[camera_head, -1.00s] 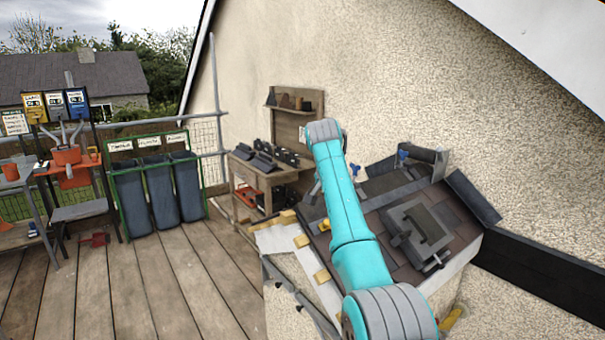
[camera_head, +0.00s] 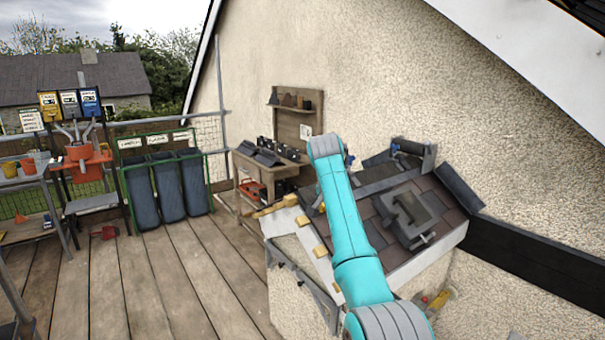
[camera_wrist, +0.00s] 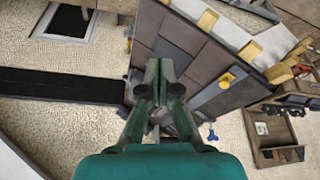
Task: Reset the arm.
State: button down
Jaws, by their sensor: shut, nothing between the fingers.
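My arm, teal with grey joints, reaches up from the lower middle of the head view, in front of the small tiled roof. In the wrist view my gripper (camera_wrist: 160,90) is shut, with its fingertips together and nothing between them. Behind the fingertips lies the tiled roof section (camera_wrist: 195,50) with brown-grey tiles. The same roof (camera_head: 450,218) shows in the head view, with a dark grey framed piece (camera_head: 410,212) on it. In the head view the gripper itself is hidden.
A wooden workbench (camera_head: 262,182) with a shelf stands against the rough wall. Several dark bins (camera_head: 168,187) and a stand with an orange pot (camera_head: 80,151) are at the left. A dark beam (camera_head: 535,260) runs along the wall at right. The plank floor (camera_head: 150,280) is mostly clear.

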jog(key=s+d+f+n+t, duration=0.1)
jog(key=s+f, duration=0.2)
jog(key=f, duration=1.2)
jog(key=s+d+f+n+t, duration=0.1)
jog(key=s+d+f, duration=0.15)
jog(key=f, duration=1.25)
jog(key=s+d+f+n+t+y, duration=0.2)
jog(key=s+d+f+n+t, duration=0.1)
jog(key=s+f, duration=1.7)
jog(key=s+d+r+n+t, duration=0.1)
jog(key=s+r+t, duration=0.1)
jog(key=s, duration=1.2)
jog(key=s+d+r+t, duration=0.1)
jog(key=s+r, duration=0.2)
jog(key=s, duration=1.1)
jog(key=s+r+n+t, duration=0.1)
jog(key=s+r+t, duration=0.2)
jog(key=s+r, duration=1.6)
notch_tip(320, 180, up, 2)
jog(key=shift+s+d+r, duration=0.15)
jog(key=shift+s+r, duration=0.05)
